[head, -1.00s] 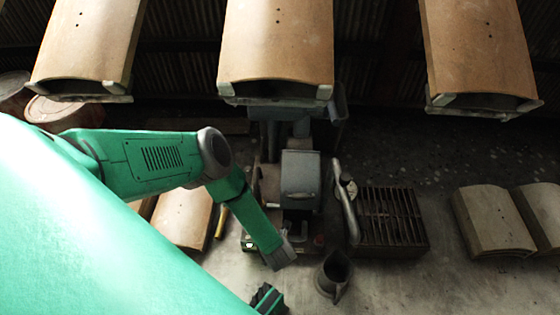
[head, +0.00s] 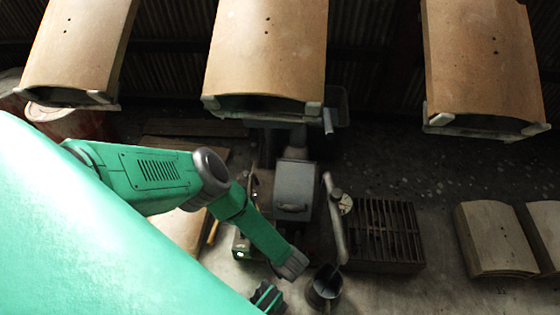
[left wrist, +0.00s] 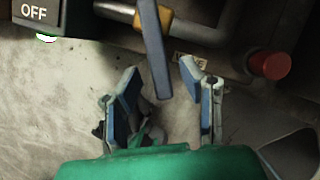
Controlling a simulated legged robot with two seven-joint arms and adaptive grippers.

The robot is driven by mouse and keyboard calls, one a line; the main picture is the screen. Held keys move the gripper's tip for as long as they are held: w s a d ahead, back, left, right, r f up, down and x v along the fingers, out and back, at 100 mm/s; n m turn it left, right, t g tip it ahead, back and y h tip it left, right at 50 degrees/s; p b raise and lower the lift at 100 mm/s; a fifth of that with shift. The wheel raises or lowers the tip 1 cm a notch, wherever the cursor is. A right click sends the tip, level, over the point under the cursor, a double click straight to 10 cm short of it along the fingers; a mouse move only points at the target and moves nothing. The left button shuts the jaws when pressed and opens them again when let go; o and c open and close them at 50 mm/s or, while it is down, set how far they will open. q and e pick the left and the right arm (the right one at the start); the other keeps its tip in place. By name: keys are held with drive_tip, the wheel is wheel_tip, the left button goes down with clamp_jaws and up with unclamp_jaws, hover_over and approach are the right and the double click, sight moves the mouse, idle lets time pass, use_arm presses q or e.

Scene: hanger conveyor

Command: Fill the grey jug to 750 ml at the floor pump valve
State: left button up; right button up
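The grey jug (head: 325,299) stands on the floor, its open mouth up, near the lower end of the bent spout pipe (head: 337,225). I cannot tell its level or marks. The grey pump (head: 294,185) stands behind. In the left wrist view, my left gripper (left wrist: 165,98) is open, with blue-padded fingers apart. A blue-grey lever (left wrist: 154,50) with a yellow collar reaches down towards the gap between them; I cannot tell whether they touch. In the head view the wrist (head: 291,264) hides these fingers.
A floor grate (head: 380,235) lies right of the spout. A box with an OFF sign (left wrist: 35,12) and a red knob (left wrist: 270,65) flank the lever. Large curved tiles (head: 268,50) hang above; others (head: 495,238) lie at right. Bare floor lies right of the jug.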

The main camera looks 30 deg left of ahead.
use_arm(q)
drive_tip(key=shift+s+d, duration=0.1)
drive_tip(key=shift+d, duration=0.05)
drive_tip(key=shift+d+r, duration=0.25)
drive_tip(key=shift+r, duration=0.1)
drive_tip(key=v, duration=1.1)
drive_tip(key=shift+a, duration=0.2)
idle(6.2)
